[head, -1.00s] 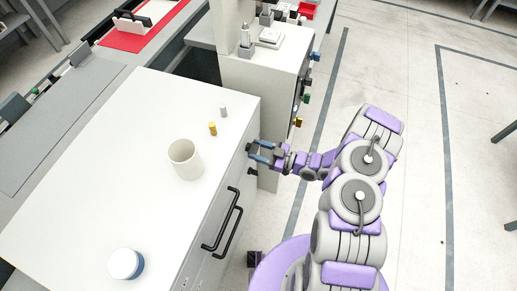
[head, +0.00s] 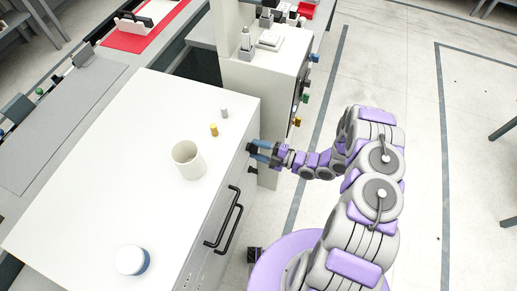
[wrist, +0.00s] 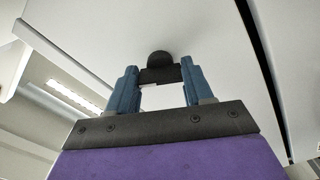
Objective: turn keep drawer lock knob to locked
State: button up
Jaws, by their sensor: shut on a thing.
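A dark lock knob (wrist: 158,60) sits on the pale drawer front (wrist: 215,50) in the wrist view. It has a rounded end and a bar that lies between my blue fingers. My gripper (wrist: 160,76) is shut on this bar, one finger on each side. In the head view my gripper (head: 254,152) is at the right face of the white cabinet (head: 95,180), near its far corner. The fingers hide the knob there. No lock marking can be made out.
Two black bar handles (head: 230,222) stick out from the cabinet front, nearer than my gripper. A white mug (head: 188,160), a blue-and-white jar (head: 131,261) and small gold and grey pieces stand on top. Open floor lies to the right.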

jog(key=n+b, duration=0.1)
jog(key=n, duration=0.2)
jog(key=shift+f+n, duration=0.15)
jog(key=shift+n, duration=0.15)
jog(key=shift+s+n+b, duration=0.1)
jog(key=shift+n+b, duration=0.9)
jog(key=shift+n, duration=0.1)
jog(key=o, duration=1)
jog(key=shift+o, duration=0.2)
jog(key=v, duration=1.7)
jog(key=shift+d+b, duration=0.25)
jog(key=shift+b, duration=0.1)
